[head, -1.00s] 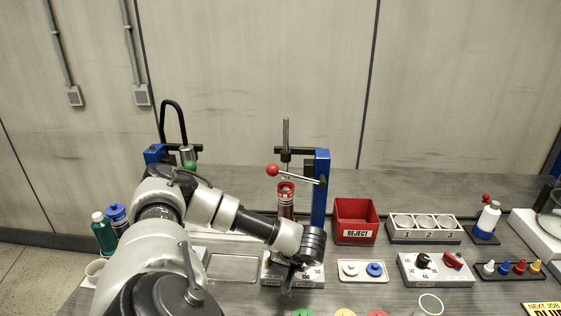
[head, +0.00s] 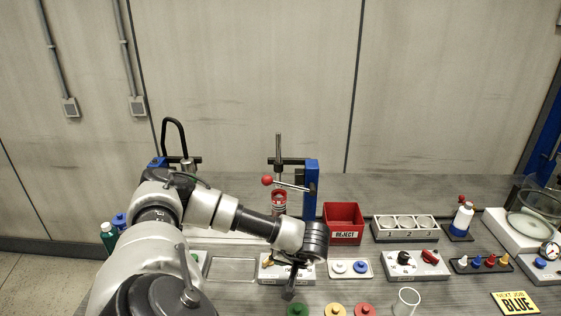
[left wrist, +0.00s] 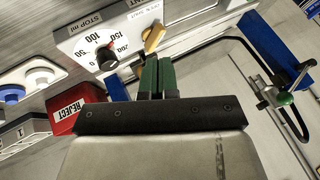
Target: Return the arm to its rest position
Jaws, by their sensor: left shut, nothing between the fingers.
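My left arm comes in from the left in the head view and reaches over the front of the bench. Its gripper (head: 289,292) points down in front of the white dial box (head: 267,272), partly hiding it. In the left wrist view the green fingers of my left gripper (left wrist: 157,78) are together with nothing between them. The dial box (left wrist: 97,45) with its black dial and yellow knob shows just beyond the fingertips; I cannot tell whether they touch it. My right gripper is in neither view.
The blue press (head: 311,185) with a red-knobbed lever stands behind the arm. The red reject bin (head: 343,235) and a tray with white and blue discs (head: 370,268) are to the right.

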